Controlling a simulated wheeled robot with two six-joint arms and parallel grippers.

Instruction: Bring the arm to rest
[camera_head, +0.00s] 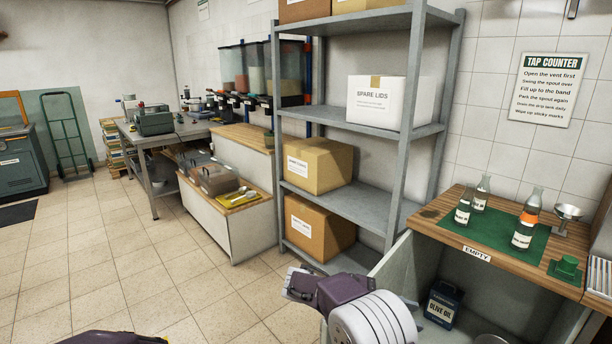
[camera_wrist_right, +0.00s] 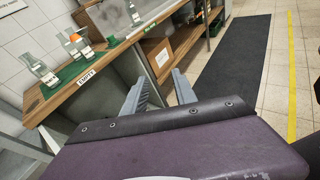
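My right gripper (camera_head: 298,284) reaches in from the bottom of the head view, in front of the grey shelf and left of the wooden counter. In the right wrist view its two grey fingers (camera_wrist_right: 160,80) stand apart with nothing between them. It touches nothing that I can see. A dark purple part of my left arm shows at the bottom left edge of the head view; its gripper is out of the picture.
The grey shelf (camera_head: 362,208) carries boxes. Tiled floor (camera_head: 130,260) at left is open. A dark mat (camera_wrist_right: 230,75) lies on the floor.

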